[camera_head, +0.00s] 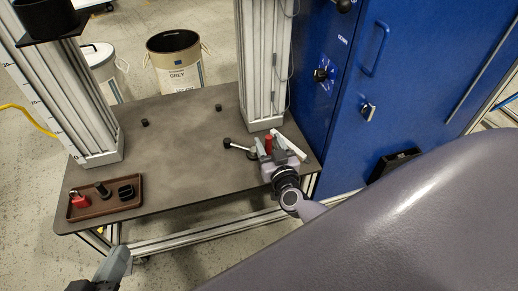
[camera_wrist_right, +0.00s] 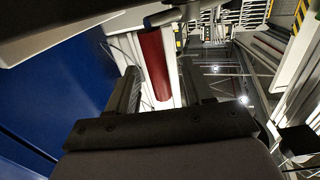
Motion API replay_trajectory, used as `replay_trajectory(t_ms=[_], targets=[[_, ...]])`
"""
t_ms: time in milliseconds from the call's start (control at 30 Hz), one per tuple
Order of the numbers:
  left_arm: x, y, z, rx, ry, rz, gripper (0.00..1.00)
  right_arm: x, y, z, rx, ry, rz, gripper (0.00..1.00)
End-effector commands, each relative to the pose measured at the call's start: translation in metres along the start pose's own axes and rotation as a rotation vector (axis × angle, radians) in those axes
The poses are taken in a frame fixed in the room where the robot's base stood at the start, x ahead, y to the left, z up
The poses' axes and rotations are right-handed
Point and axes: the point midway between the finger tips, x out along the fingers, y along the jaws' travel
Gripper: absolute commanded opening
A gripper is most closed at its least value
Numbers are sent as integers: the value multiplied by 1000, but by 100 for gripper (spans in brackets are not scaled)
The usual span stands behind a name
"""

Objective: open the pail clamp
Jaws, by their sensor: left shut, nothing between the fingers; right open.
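A red handle (camera_head: 268,145) stands upright near the table's right edge, in front of the right column; it looks like the clamp's handle. A silver lever with a black knob (camera_head: 228,143) lies just left of it. My right gripper (camera_head: 274,152) is at the red handle, open. In the right wrist view the red handle (camera_wrist_right: 155,65) shows between the two spread fingers (camera_wrist_right: 163,98), with a gap beside it. The clamp's base is mostly hidden by the gripper. My left gripper (camera_head: 112,265) is shut and empty, low at the left, off the table's front edge.
A brown tray (camera_head: 128,207) with a red part and black parts lies at the table's front left. Two small black posts stand at the table's back. The table's middle is clear. A beige pail (camera_head: 176,75) stands behind. A blue cabinet (camera_head: 350,150) borders the right side.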

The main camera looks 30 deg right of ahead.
Motion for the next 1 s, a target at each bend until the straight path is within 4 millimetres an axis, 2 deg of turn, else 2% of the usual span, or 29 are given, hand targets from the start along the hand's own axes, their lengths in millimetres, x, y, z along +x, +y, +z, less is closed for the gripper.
replay_trajectory(t_ms=[233,267,300,367,400,1000], targets=[[0,0,0,0,0,1,0,1,0,0,0,0,0,51],[0,0,0,0,0,1,0,1,0,0,0,0,0,48],[0,0,0,0,0,1,0,1,0,0,0,0,0,35],[0,0,0,0,0,1,0,1,0,0,0,0,0,15],[0,0,0,0,0,1,0,1,0,0,0,0,0,10],[-2,2,-7,0,-1,0,0,-6,-8,0,0,1,-3,7]])
